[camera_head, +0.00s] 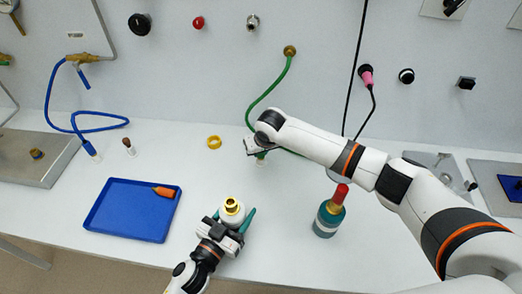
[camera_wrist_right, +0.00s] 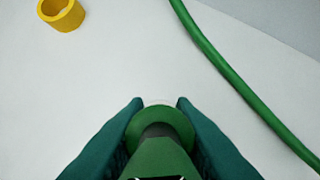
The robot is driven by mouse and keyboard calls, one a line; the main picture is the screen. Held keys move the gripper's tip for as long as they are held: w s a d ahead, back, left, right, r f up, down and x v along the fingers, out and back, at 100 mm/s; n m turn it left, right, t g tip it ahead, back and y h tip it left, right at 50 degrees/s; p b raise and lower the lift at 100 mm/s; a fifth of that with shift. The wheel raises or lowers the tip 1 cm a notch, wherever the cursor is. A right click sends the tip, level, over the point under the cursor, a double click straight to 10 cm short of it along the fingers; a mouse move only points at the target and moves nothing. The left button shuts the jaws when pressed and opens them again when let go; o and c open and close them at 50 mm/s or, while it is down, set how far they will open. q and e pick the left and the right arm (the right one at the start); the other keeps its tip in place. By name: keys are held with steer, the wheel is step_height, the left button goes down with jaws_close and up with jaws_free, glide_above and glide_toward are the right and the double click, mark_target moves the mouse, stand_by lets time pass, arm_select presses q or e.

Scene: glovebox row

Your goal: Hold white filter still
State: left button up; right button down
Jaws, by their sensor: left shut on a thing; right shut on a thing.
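The white filter (camera_head: 225,217) with a yellow top stands upright at the front middle of the bench in the head view. My left gripper (camera_head: 232,214) is shut around it, with teal fingers on both sides. My right gripper (camera_head: 261,158) is farther back, largely hidden by its own wrist in the head view. In the right wrist view its two teal fingers (camera_wrist_right: 160,103) are shut on the green hose end (camera_wrist_right: 160,150). The green hose (camera_head: 262,97) runs up to a brass wall fitting. The filter is not in the right wrist view.
A yellow ring (camera_head: 214,142) lies left of my right gripper; it also shows in the right wrist view (camera_wrist_right: 62,14). A blue tray (camera_head: 117,218) with an orange-handled item (camera_head: 164,191) lies left. A red-topped bottle (camera_head: 329,216) stands right of the filter, below my right arm.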

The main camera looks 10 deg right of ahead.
step_height(320, 180, up, 9)
steer(key=shift+f, duration=0.2)
steer(key=s+a+r+n+g+y, duration=0.2)
steer(key=s+a+r+n, duration=0.3)
steer(key=s+n, duration=0.3)
steer(key=s+a+r+n+g+y, duration=0.1)
steer(key=s+a+r+n, duration=0.5)
steer(key=s, duration=0.6)
steer(key=r+n+g, duration=0.1)
steer(key=n, duration=0.1)
steer(key=shift+s+n+g+y, duration=0.3)
steer(key=shift+s+g+y, duration=0.1)
steer(key=shift+f, duration=2.8)
steer(key=shift+f, duration=1.45)
